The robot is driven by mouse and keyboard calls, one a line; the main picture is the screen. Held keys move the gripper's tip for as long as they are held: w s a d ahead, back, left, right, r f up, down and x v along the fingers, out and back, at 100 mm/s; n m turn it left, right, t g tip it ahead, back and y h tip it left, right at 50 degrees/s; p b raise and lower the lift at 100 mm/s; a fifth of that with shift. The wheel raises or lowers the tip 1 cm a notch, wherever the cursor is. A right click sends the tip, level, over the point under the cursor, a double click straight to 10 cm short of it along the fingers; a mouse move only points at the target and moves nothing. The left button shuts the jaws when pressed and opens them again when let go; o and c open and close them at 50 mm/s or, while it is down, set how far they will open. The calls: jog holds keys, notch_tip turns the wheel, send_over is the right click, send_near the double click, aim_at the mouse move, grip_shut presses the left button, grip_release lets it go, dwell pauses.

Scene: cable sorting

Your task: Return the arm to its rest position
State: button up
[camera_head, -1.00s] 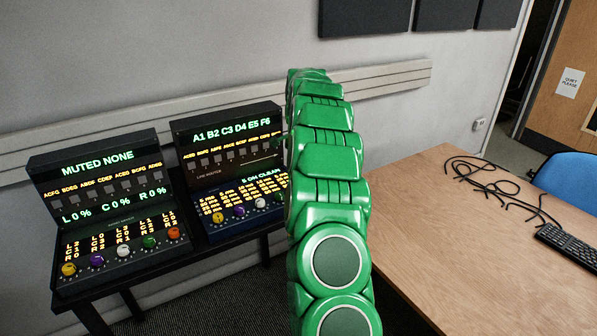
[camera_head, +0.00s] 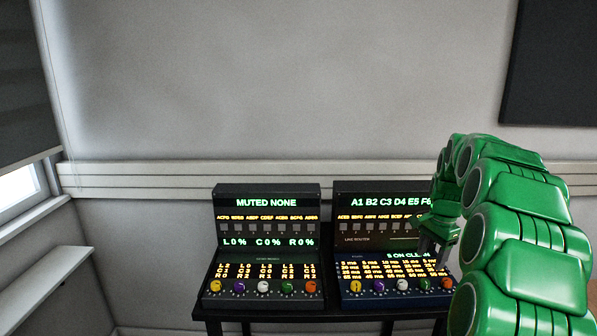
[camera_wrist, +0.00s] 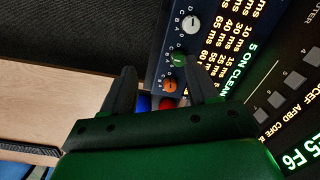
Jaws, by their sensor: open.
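My green arm (camera_head: 520,225) curves up from the lower right in the head view, bent over at the top, with its end hanging down. My gripper (camera_head: 432,258) is in front of the right console (camera_head: 385,215), over the right part of its panel. In the wrist view the two dark fingers of my gripper (camera_wrist: 160,78) stand apart, with the console's orange knob (camera_wrist: 170,87) and green knob (camera_wrist: 179,60) behind the gap. Small blue and red parts show low between the fingers; I cannot tell what they are. I see no cable held.
A left console (camera_head: 267,222) reads MUTED NONE. Both consoles stand on a black table (camera_head: 265,314) against the wall. A wall rail (camera_head: 150,178) runs behind them. A window (camera_head: 20,183) is at far left. A wooden table top (camera_wrist: 50,100) shows in the wrist view.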

jog(key=s+a+r+n+g, duration=0.1)
jog(key=s+a+r+n, duration=0.25)
jog(key=s+a, duration=0.55)
jog(key=s+a+r+n, duration=0.35)
jog(key=s+a, duration=0.35)
jog(key=s, duration=0.5)
jog(key=s+a+f+n, duration=0.2)
jog(key=s+n, duration=0.1)
jog(key=s, duration=1)
jog(key=s+a+f+n+g, duration=0.1)
jog(key=s+a+f+n, duration=0.1)
jog(key=s, duration=1)
jog(key=shift+s+a+f+n+h, duration=0.15)
jog(key=shift+s+a+n+h, duration=0.2)
jog(key=shift+a+n, duration=0.35)
